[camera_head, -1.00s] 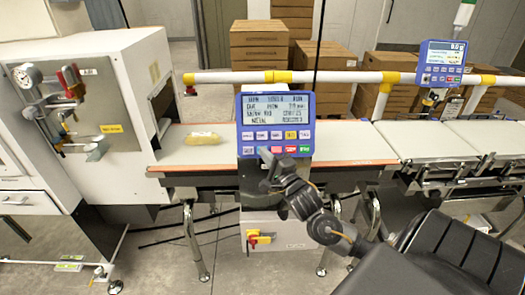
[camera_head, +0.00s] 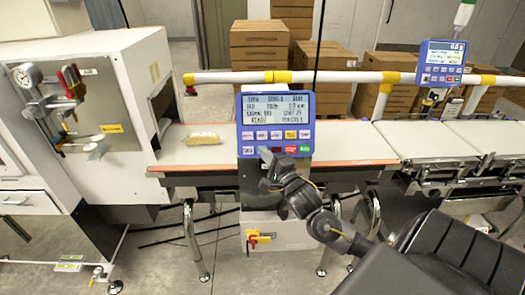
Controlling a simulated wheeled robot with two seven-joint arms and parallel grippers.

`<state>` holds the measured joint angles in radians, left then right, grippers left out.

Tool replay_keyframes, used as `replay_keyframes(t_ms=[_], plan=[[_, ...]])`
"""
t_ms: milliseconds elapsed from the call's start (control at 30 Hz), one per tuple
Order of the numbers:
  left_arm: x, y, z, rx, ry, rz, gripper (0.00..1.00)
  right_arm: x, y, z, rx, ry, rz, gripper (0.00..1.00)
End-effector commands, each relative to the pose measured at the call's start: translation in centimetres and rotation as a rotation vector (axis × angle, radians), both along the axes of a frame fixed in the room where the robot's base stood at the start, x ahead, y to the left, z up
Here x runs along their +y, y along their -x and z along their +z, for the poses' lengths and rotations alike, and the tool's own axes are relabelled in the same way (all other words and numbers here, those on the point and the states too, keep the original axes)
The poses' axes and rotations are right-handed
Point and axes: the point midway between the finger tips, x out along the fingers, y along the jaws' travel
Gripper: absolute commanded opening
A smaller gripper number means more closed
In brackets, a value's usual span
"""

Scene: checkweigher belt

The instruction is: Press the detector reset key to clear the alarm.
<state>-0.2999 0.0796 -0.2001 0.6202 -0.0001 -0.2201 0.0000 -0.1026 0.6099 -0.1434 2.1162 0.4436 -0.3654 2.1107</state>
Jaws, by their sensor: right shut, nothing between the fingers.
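The detector panel (camera_head: 276,104) is a blue box with a lit text screen and two rows of small keys, facing me at the middle of the view. Its lower row holds pale, red and green keys; I cannot read which one is the reset key. My right gripper (camera_head: 265,154) is shut and empty. Its tip is in front of the lower left keys of the panel and hides part of them. I cannot tell whether it touches a key. My left gripper is not in view.
A yellowish pack (camera_head: 203,138) lies on the pale conveyor belt (camera_head: 345,143) left of the panel. A white cabinet (camera_head: 110,60) stands at left. A white and yellow rail (camera_head: 350,76) runs behind the belt. A second blue display (camera_head: 441,63) stands at right. Stacked cartons are behind.

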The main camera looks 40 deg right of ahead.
Motion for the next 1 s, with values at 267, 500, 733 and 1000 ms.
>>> replay_keyframes(t_ms=[267,500,733,1000], plan=[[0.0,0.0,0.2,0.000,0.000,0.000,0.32,0.0,0.1,0.1,0.001,0.000,-0.001,0.00],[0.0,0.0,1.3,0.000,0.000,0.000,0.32,0.6,0.9,0.7,0.001,-0.001,-0.002,0.00],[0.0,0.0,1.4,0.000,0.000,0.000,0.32,0.8,1.2,0.7,0.001,0.000,-0.002,0.00],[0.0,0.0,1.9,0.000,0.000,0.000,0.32,1.1,1.5,1.1,0.001,0.000,-0.001,0.00]])
